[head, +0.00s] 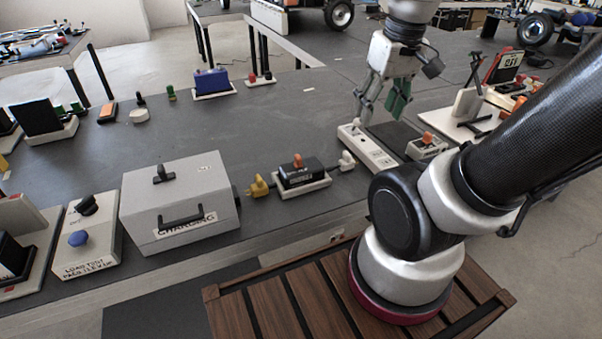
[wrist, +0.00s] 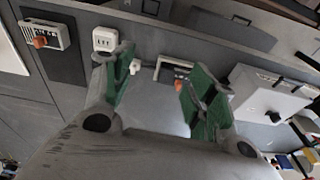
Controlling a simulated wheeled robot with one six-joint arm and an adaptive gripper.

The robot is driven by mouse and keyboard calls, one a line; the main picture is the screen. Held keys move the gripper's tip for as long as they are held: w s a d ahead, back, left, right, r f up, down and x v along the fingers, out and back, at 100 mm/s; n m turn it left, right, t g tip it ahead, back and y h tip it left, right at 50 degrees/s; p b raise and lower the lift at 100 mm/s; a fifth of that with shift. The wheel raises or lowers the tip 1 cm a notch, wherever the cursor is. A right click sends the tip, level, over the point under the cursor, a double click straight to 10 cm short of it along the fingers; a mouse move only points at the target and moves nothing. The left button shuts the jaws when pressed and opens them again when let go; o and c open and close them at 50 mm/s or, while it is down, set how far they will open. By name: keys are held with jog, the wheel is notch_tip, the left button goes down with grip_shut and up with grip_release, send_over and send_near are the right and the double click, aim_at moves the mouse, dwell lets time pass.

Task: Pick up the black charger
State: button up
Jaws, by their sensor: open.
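The black charger (head: 300,174) is a small black box with an orange knob on top, resting on a white base near the table's front edge. A yellow plug (head: 257,186) lies at its left and a white plug (head: 346,160) at its right. My gripper (head: 381,108) is above the table, to the right of and farther back than the charger, over the white power strip (head: 366,147). In the wrist view my gripper (wrist: 163,90) has its green-padded fingers spread apart with nothing held. There the charger (wrist: 170,70) shows beyond the fingers, partly hidden by the right one.
A grey case (head: 180,205) labelled CHARGING stands left of the charger. A white device with an orange knob (head: 427,148) stands to the right. A blue box (head: 212,82) sits farther back. The table's middle, behind the charger, is clear.

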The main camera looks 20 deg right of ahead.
jog(key=o, duration=0.4)
jog(key=w+f, duration=0.1)
jog(key=w+f+g, duration=0.1)
jog(key=f, duration=0.1)
jog(key=w+a+f+g+y, duration=0.1)
jog(key=shift+w+f, duration=0.3)
jog(key=shift+f, duration=0.05)
jog(key=n+g+y, duration=0.1)
jog(key=n+y, duration=0.2)
jog(key=n, duration=0.8)
send_over(303, 165)
jog(key=s+d, duration=0.4)
jog(key=f, duration=1.2)
jog(key=shift+w+a, duration=0.15)
jog(key=shift+w, duration=0.1)
jog(key=w+n, duration=0.2)
jog(key=a+n+t, duration=0.1)
jog(key=n, duration=0.1)
jog(key=shift+w+r, duration=0.25)
jog(key=shift+w, duration=0.15)
jog(key=n, duration=0.2)
jog(key=shift+w+n, duration=0.15)
jog(key=shift+n, duration=0.25)
jog(key=shift+a+f+n, duration=0.1)
jog(key=shift+f+n, duration=0.1)
jog(key=shift+n, duration=0.1)
jog(key=x, duration=0.7)
jog(key=shift+w+f, duration=0.15)
jog(key=shift+f, duration=0.1)
